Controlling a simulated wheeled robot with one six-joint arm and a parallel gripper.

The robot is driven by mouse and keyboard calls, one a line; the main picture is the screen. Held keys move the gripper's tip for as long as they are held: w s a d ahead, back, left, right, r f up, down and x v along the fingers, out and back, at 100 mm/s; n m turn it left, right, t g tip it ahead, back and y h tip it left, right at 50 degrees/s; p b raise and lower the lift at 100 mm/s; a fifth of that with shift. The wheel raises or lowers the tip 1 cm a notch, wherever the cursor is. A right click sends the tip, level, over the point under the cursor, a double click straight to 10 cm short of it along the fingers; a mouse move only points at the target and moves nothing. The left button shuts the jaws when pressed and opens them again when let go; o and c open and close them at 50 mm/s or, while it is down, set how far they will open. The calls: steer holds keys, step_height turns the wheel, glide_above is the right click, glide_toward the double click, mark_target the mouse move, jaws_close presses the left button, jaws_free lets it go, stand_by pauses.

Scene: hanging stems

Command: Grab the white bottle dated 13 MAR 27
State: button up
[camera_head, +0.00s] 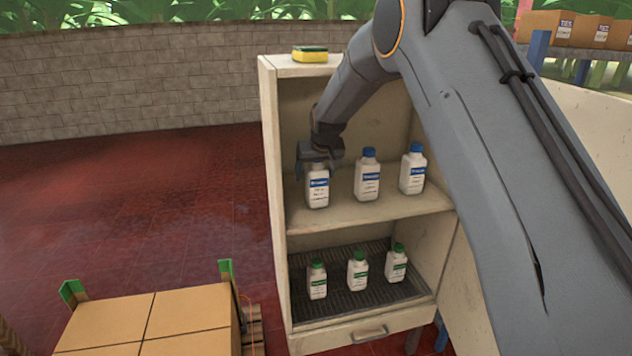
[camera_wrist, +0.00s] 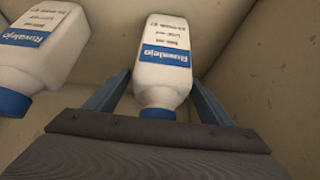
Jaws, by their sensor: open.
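Three white bottles with blue caps stand upright on the upper shelf: a left one (camera_head: 317,187), a middle one (camera_head: 367,177) and a right one (camera_head: 412,170). My gripper (camera_head: 318,163) is open at the top of the left bottle and hides its cap. In the wrist view, that bottle (camera_wrist: 160,60) appears upside down between the two open fingers (camera_wrist: 160,92), with its blue cap close to the palm. Its blue label band reads like "Ruwalejo"; the small print is too blurred to read a date. A neighbouring bottle (camera_wrist: 40,45) shows at upper left.
The shelves are in a cream cabinet (camera_head: 270,180). Several white bottles with green caps (camera_head: 357,270) stand on the dark lower shelf. A yellow sponge (camera_head: 310,55) lies on top. Cardboard boxes (camera_head: 110,320) stand at the lower left. The red floor left of the cabinet is clear.

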steer(key=shift+w+f, duration=0.2)
steer(key=shift+f, duration=0.2)
steer(key=c, duration=1.6)
steer(key=shift+a, duration=0.1)
steer(key=shift+c, duration=0.2)
steer(key=shift+w+r, duration=0.1)
steer(key=shift+r, duration=0.1)
